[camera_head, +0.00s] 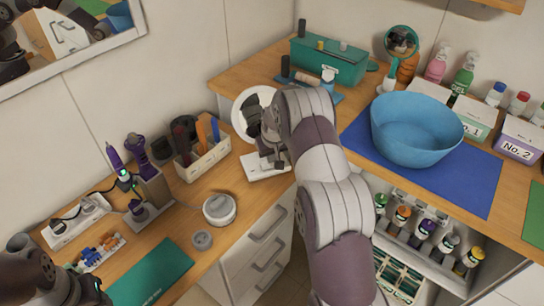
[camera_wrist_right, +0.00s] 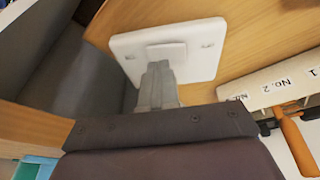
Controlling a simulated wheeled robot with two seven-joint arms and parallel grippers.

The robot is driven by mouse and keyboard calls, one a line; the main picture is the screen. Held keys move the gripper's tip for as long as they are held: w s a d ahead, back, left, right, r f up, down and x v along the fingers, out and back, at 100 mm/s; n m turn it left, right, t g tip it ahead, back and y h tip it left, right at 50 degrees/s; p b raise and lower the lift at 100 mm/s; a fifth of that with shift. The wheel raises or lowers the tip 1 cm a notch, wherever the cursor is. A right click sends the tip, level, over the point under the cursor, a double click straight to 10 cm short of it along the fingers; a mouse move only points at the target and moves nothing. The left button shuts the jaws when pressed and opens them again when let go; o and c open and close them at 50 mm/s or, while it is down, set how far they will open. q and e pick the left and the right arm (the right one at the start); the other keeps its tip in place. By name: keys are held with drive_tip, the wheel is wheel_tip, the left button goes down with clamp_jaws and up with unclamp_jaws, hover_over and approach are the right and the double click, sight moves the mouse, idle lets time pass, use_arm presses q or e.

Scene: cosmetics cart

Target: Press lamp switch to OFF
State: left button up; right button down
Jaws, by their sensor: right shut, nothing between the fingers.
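The lamp (camera_head: 240,104) has a round white ring head and stands at the back corner of the wooden counter. Its white base (camera_head: 266,172) is partly hidden behind my right gripper. In the right wrist view the base (camera_wrist_right: 197,66) is a rounded white plate, with a raised rectangular switch (camera_wrist_right: 167,52) on it. My right gripper (camera_wrist_right: 159,70) is shut and empty, its fingertips at the near edge of the switch. I cannot tell whether they touch it, nor which way the switch is set. My left gripper is not in view; only part of my left arm shows at bottom left.
A white organizer (camera_head: 205,160) stands left of the lamp, with a round white container (camera_head: 219,208) nearer. A teal box (camera_head: 328,62) is behind right, and a blue bowl (camera_head: 416,128) sits on a blue mat (camera_head: 466,185).

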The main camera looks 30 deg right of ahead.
wheel_tip(320, 180, up, 3)
drive_tip(key=shift+r+p, duration=0.15)
drive_tip(key=shift+p, duration=0.65)
drive_tip(key=shift+s+d+r+b, duration=0.2)
drive_tip(key=shift+d+r+b, duration=0.15)
drive_tip(key=shift+d+b, duration=0.15)
wheel_tip(320, 180, up, 7)
hover_over(272, 166)
drive_tip(key=s+d, duration=0.1)
drive_tip(key=s, duration=0.2)
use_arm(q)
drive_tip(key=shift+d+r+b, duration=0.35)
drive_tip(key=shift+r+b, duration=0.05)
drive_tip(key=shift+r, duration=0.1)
use_arm(e)
drive_tip(key=shift+s+d+r, duration=0.2)
drive_tip(key=shift+d+r, duration=0.2)
drive_tip(key=shift+d, duration=0.05)
